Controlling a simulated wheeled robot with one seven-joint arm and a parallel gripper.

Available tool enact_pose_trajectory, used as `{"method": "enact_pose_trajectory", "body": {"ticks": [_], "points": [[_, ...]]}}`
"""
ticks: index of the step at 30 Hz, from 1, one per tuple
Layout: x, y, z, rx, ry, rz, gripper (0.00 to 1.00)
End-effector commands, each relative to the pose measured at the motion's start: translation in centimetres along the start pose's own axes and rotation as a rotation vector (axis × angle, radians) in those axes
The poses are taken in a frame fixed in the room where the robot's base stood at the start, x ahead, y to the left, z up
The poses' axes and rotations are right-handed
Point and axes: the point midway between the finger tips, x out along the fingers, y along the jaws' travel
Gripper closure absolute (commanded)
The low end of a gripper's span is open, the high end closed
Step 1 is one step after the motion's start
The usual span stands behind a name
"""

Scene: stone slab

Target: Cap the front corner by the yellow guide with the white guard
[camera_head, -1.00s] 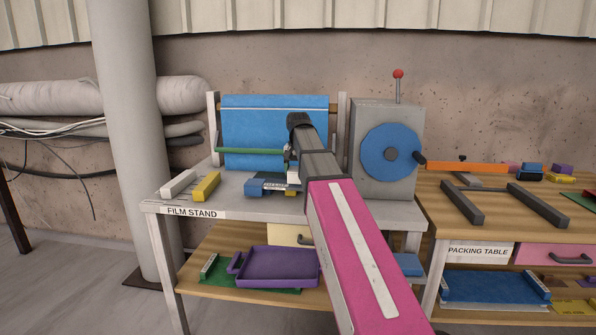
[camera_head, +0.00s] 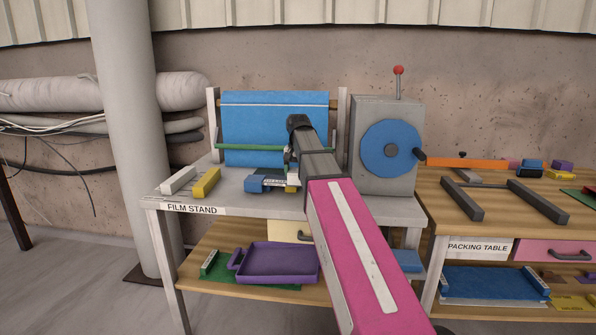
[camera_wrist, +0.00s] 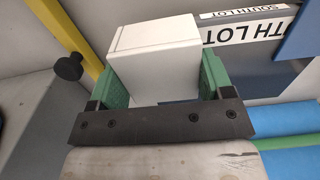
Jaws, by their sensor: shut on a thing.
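The white guard (camera_wrist: 155,58), a pale box-like piece, is in my gripper (camera_wrist: 155,85). In the wrist view the green fingers are shut on its two sides. In the head view my own arm hides most of the gripper, which is over the grey top of the film stand (camera_head: 235,207). A yellow bar (camera_wrist: 82,38), which looks like the yellow guide, lies left of the guard in the wrist view, apart from it. A black knob (camera_wrist: 68,67) is beside this bar. I cannot make out the front corner or any contact with the guard.
A white block (camera_head: 178,180) and a yellow block (camera_head: 206,183) lie at the stand's left. A grey housing with a blue wheel (camera_head: 390,153) stands right.

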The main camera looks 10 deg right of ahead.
Motion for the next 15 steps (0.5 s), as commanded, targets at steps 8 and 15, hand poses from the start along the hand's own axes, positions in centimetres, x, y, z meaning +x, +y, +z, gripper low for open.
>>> {"method": "enact_pose_trajectory", "body": {"ticks": [8,15], "points": [[0.6,0.0,0.0,0.0,0.0,0.0,0.49],[1.2,0.0,0.0,0.0,0.0,0.0,0.49]]}}
